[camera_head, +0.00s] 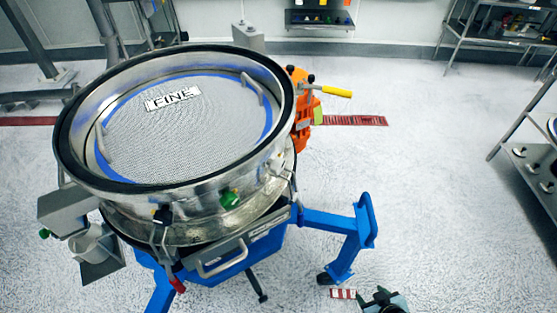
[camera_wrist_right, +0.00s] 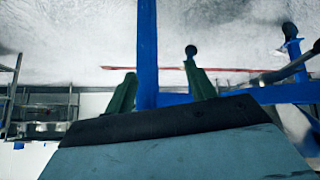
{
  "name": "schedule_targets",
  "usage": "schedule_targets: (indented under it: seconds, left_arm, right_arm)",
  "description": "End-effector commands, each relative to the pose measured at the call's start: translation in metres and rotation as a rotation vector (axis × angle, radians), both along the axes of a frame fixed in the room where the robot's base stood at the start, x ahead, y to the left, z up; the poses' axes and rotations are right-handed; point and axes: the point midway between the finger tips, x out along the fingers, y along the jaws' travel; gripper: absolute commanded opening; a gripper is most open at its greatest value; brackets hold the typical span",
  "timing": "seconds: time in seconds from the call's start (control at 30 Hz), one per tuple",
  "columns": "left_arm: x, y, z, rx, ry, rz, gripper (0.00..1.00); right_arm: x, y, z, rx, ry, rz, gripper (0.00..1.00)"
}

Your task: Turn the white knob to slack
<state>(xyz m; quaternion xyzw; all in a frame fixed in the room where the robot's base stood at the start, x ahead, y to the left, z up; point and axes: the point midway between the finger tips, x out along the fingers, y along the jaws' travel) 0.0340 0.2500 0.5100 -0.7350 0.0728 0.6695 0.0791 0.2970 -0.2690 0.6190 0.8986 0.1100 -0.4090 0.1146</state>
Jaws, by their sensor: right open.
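The sifter (camera_head: 215,212) is a round steel drum on a blue frame, with a mesh screen (camera_head: 200,125) labelled FINE on top. My right gripper (camera_head: 384,298) shows at the bottom edge of the head view, right of the blue frame and apart from the drum. In the right wrist view its two dark green fingers (camera_wrist_right: 161,84) are spread apart with nothing clearly held between them. A blue bar (camera_wrist_right: 147,45) shows behind them. My left gripper is not in view.
The blue leg (camera_head: 345,240) juts out to the right, close to my right gripper. An orange unit with a yellow-handled lever (camera_head: 337,92) stands behind the drum. Shelves (camera_head: 535,160) stand at the right; the floor between is clear.

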Motion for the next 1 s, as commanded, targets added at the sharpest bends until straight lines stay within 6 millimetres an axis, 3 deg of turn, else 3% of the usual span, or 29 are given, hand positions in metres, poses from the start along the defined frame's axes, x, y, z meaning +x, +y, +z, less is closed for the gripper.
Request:
schedule_targets:
  seconds: [0.03, 0.1, 0.2, 0.27, 0.3, 0.4, 0.5, 0.67, 0.83, 1.0]
  left_arm:
    - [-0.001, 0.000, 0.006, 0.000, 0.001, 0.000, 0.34]
    - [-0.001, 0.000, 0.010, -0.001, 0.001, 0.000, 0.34]
    - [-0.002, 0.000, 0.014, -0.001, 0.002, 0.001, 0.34]
    - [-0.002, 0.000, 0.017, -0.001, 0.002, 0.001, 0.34]
    - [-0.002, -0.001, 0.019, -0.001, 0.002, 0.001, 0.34]
    - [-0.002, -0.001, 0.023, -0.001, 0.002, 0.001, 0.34]
    - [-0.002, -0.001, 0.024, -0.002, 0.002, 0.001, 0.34]
    - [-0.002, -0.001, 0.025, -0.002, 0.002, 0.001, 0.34]
    - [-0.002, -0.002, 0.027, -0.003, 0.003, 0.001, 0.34]
    - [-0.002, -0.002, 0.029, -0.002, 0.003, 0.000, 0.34]
  right_arm:
    - [0.047, 0.008, 0.049, 0.027, -0.131, 0.059, 0.55]
    - [0.090, 0.027, 0.106, 0.080, -0.273, 0.131, 0.55]
    - [0.126, 0.058, 0.183, 0.161, -0.438, 0.243, 0.55]
    - [0.137, 0.078, 0.230, 0.216, -0.527, 0.323, 0.55]
    - [0.141, 0.092, 0.262, 0.259, -0.586, 0.389, 0.55]
    - [0.132, 0.124, 0.328, 0.379, -0.693, 0.583, 0.55]
    - [0.118, 0.139, 0.356, 0.459, -0.721, 0.710, 0.55]
    - [0.108, 0.150, 0.370, 0.512, -0.728, 0.787, 0.55]
    - [0.120, 0.169, 0.372, 0.515, -0.730, 0.790, 0.55]
    - [0.140, 0.201, 0.372, 0.514, -0.731, 0.789, 0.55]
